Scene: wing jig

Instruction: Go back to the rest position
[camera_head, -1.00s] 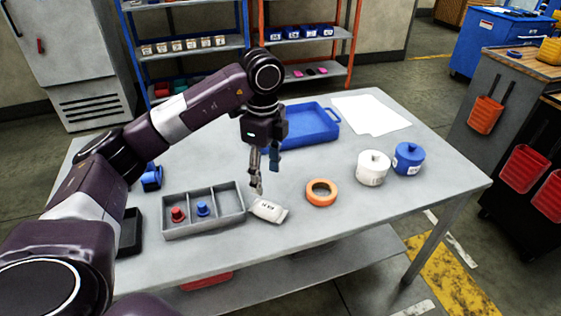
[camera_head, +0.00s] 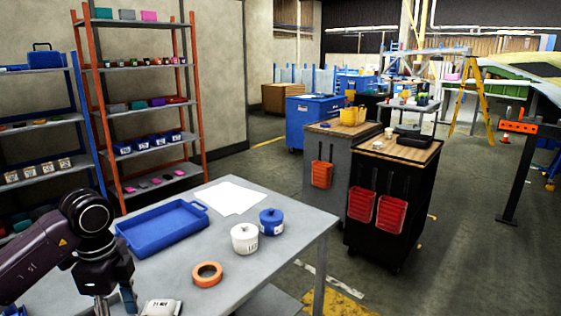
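My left arm comes in at the lower left, and its gripper (camera_head: 116,304) hangs over the near left part of the grey table (camera_head: 250,197). Only the upper part of the gripper shows; its fingertips are cut off by the bottom edge, so its opening is hidden. A white labelled packet (camera_head: 161,307) lies just right of it, partly cut off. My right gripper is not in view.
On the table are a blue tray (camera_head: 162,229), white paper (camera_head: 234,197), a white pot (camera_head: 244,238), a blue pot (camera_head: 271,221) and an orange tape ring (camera_head: 207,274). Shelves (camera_head: 145,138) stand behind; tool carts (camera_head: 392,193) stand right.

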